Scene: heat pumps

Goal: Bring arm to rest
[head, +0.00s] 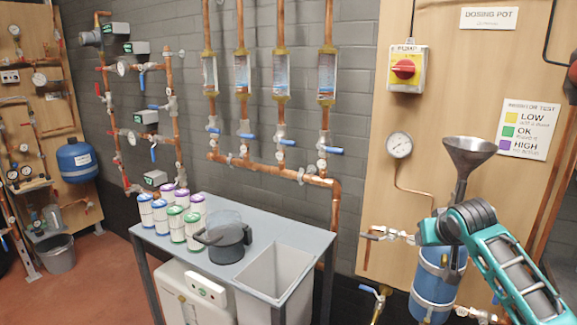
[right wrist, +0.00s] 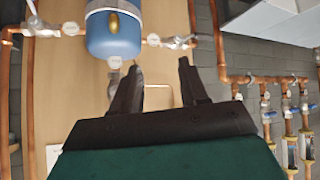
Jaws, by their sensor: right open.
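My right arm (head: 495,245), teal with dark joints, comes in from the lower right of the head view, in front of the wooden panel and partly over the blue dosing vessel (head: 438,285). In the right wrist view my right gripper (right wrist: 158,78) has its two dark fingers apart, with nothing between them. The blue vessel (right wrist: 113,30) shows just beyond the left finger; I cannot tell how far apart they are. My left gripper is in neither view.
A metal funnel (head: 468,155) stands above the vessel, close to my arm. Pipes and valves (head: 388,234) stick out beside it. A grey table (head: 165,243) holds several canisters, a dark pot (head: 226,240) and an open bin (head: 275,270).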

